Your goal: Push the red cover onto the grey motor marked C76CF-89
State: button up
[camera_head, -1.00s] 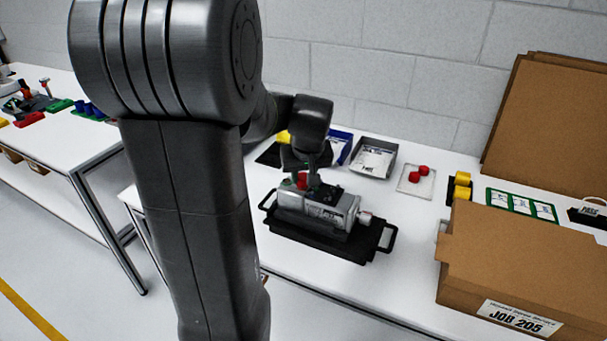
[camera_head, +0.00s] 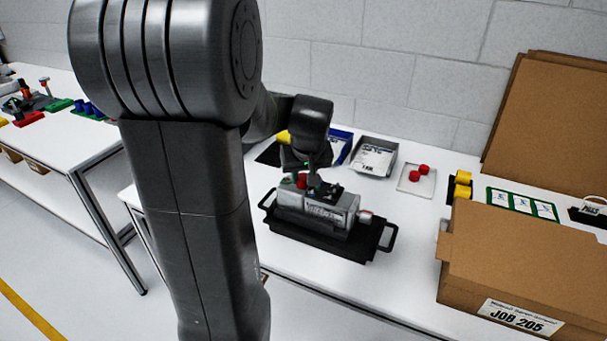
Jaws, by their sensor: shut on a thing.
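The grey motor (camera_head: 318,214) lies on a black tray with handles (camera_head: 345,249) on the white table. Its label is too small to read. My gripper (camera_head: 307,182) points down over the left end of the motor, shut on a small red cover (camera_head: 301,181). The red cover is at the motor's upper left end, partly hidden by the fingers. I cannot tell whether it touches the motor. A metal shaft with a reddish tip (camera_head: 366,216) sticks out at the motor's right end.
Two red caps (camera_head: 420,171) lie on a pale plate behind. A grey bin (camera_head: 374,157) and a blue bin (camera_head: 341,145) stand at the back. A cardboard box (camera_head: 510,262) marked JOB 205 stands at the right. White table lies free between tray and box.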

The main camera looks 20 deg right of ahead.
jog(key=shift+s+a+f+b, duration=0.1)
jog(key=shift+f+b, duration=0.35)
jog(key=shift+f, duration=0.1)
dwell(1.4)
jog(key=o, duration=1)
jog(key=shift+a, duration=0.1)
jog(key=shift+d+r+p, duration=0.25)
jog(key=shift+r+p, duration=0.45)
jog(key=shift+r, duration=0.1)
jog(key=shift+r+p, duration=1.4)
jog(key=shift+r, duration=0.7)
grip_shut()
